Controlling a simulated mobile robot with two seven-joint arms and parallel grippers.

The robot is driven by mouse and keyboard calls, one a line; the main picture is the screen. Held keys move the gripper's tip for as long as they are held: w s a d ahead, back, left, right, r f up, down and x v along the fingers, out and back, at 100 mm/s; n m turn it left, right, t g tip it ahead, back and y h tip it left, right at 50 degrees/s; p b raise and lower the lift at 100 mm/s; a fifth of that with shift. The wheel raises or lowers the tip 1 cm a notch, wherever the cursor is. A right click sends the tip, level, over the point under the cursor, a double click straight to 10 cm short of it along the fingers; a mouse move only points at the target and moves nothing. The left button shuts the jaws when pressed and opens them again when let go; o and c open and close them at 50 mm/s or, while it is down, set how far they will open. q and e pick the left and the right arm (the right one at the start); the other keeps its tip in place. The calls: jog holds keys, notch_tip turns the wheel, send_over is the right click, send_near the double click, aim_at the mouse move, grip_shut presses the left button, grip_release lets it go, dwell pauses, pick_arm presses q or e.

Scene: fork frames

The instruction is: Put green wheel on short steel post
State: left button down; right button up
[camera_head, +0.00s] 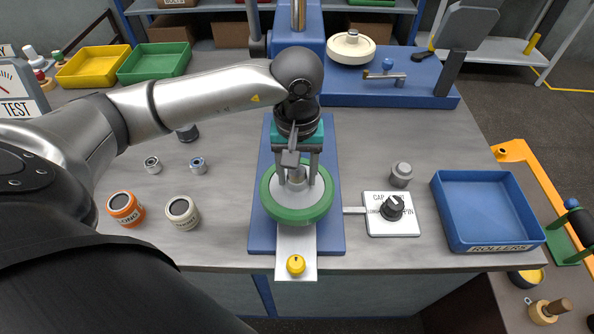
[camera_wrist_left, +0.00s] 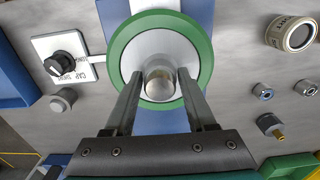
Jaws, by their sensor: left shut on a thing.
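The green wheel (camera_head: 297,203), with a pale disc and a steel hub, is over the blue base plate (camera_head: 328,242) near the front of the table. My left gripper (camera_head: 298,178) reaches down from above and is shut on the wheel's hub. In the left wrist view the wheel (camera_wrist_left: 160,43) is face on, with the fingers (camera_wrist_left: 161,80) on either side of its round steel hub. The short steel post is not visible; the wheel hides what is under it. I cannot tell if the wheel rests on anything. My right gripper is not in view.
A labelled knob box (camera_head: 378,229) and a grey cylinder (camera_head: 401,174) stand to the right, before a blue tray (camera_head: 475,240). A yellow knob (camera_head: 296,264) is in front. Two labelled jars (camera_head: 183,213) stand left. A blue fixture (camera_head: 420,90) with a cream wheel (camera_head: 351,48) is behind.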

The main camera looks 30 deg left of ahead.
pick_arm(q)
jog(key=shift+r, duration=0.1)
jog(key=shift+c, duration=1.1)
grip_release()
notch_tip(320, 180, up, 12)
jog(key=shift+p, duration=0.3)
